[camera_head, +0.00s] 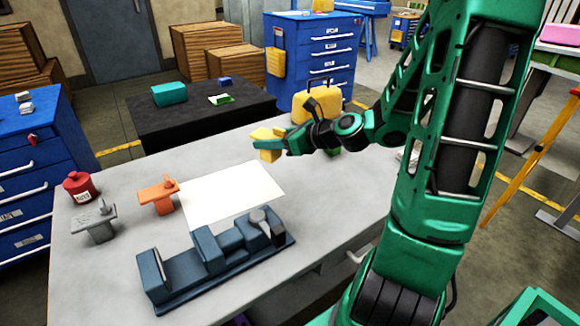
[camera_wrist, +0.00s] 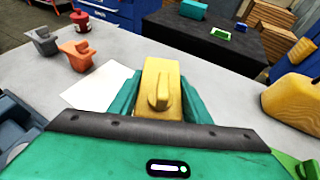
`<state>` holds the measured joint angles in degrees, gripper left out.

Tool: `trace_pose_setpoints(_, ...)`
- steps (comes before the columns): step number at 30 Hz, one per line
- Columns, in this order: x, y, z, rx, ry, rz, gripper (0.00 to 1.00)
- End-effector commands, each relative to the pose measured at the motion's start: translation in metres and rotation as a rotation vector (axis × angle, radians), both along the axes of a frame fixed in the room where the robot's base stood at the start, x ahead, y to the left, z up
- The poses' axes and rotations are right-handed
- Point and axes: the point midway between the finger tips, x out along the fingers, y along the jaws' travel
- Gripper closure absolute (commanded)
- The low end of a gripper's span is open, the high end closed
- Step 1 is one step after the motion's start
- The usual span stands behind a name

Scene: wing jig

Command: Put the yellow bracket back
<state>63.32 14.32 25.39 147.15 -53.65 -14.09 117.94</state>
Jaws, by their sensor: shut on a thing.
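The yellow bracket (camera_head: 266,140) is held in my gripper (camera_head: 278,146) above the workbench. In the wrist view the yellow bracket (camera_wrist: 158,92) sits between the two green fingers of my gripper (camera_wrist: 160,105), with its small raised tab towards the camera. The gripper is shut on it. It is beyond the far right corner of a white sheet (camera_head: 232,194) on the bench. An orange bracket (camera_head: 157,195) and a grey bracket (camera_head: 95,222) stand on the bench to the left. A dark blue jig or vise (camera_head: 212,262) lies at the front of the bench.
A red can (camera_head: 78,187) stands at the bench's left. A yellow case (camera_head: 318,103) is behind my wrist at the far right of the bench. A black table (camera_head: 200,116) with a teal box (camera_head: 169,94) stands beyond. The front left of the grey bench (camera_head: 90,285) is clear.

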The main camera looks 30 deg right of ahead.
Motion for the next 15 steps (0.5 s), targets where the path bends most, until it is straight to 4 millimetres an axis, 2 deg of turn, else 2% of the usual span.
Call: trace_pose_setpoints(15, 0.0014, -0.0051, -0.0022, 0.002, 0.000, -0.002, 0.93)
